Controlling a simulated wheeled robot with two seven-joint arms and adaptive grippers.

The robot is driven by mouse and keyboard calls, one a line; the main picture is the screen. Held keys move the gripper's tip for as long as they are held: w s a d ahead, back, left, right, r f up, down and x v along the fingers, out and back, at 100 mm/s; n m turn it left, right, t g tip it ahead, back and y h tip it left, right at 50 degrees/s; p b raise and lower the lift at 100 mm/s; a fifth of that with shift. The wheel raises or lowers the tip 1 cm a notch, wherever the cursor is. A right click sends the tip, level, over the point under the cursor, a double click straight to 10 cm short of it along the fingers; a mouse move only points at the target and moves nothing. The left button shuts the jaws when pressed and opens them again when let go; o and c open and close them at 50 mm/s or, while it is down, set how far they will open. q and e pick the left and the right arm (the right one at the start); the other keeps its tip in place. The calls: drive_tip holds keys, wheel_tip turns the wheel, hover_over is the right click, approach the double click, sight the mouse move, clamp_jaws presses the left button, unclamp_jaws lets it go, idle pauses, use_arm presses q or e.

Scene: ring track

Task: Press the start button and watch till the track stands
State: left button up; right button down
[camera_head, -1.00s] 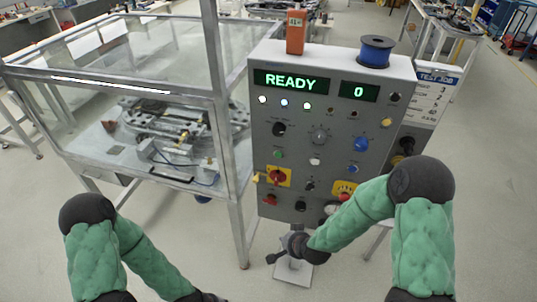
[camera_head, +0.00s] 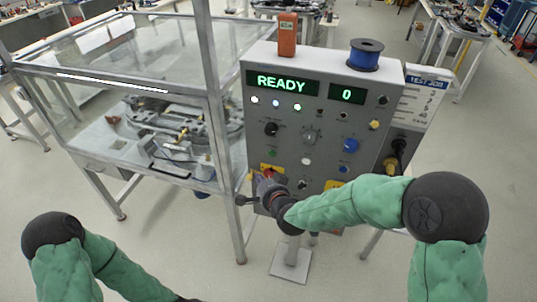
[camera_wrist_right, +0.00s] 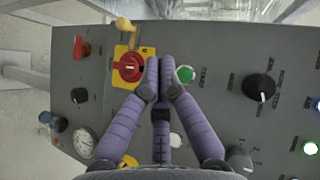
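The grey control panel (camera_head: 325,125) stands upright, its display (camera_head: 282,82) reading READY and its counter (camera_head: 347,94) reading 0. A green button (camera_head: 272,153) sits on its lower left; in the right wrist view the green button (camera_wrist_right: 185,75) lies just right of my fingertips. My right gripper (camera_head: 260,188) is in front of the lower panel; in the wrist view (camera_wrist_right: 160,66) its fingers are together and empty, between the red rotary switch (camera_wrist_right: 128,67) and the green button. Contact cannot be told. The track machinery (camera_head: 180,130) lies inside a clear-walled enclosure. My left gripper is out of view.
A metal enclosure post (camera_head: 228,150) stands close left of my right gripper. An orange box (camera_head: 288,35) and a blue spool (camera_head: 365,54) are on top of the panel. Other knobs and a gauge (camera_wrist_right: 84,143) surround the buttons. Open floor lies in front.

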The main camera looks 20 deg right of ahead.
sight(272, 154)
drive_tip(key=w+d, duration=0.1)
drive_tip(key=w, duration=0.1)
drive_tip(key=w+d+b, duration=0.1)
drive_tip(key=w+d, duration=0.1)
drive_tip(key=w, duration=0.1)
drive_tip(key=w+d+b, duration=0.1)
drive_tip(key=w+d, duration=0.1)
drive_tip(key=shift+w, duration=0.15)
idle(0.5)
idle(1.3)
drive_tip(key=shift+w+d+b, duration=0.2)
drive_tip(key=shift+w+b, duration=0.15)
drive_tip(key=shift+b, duration=0.25)
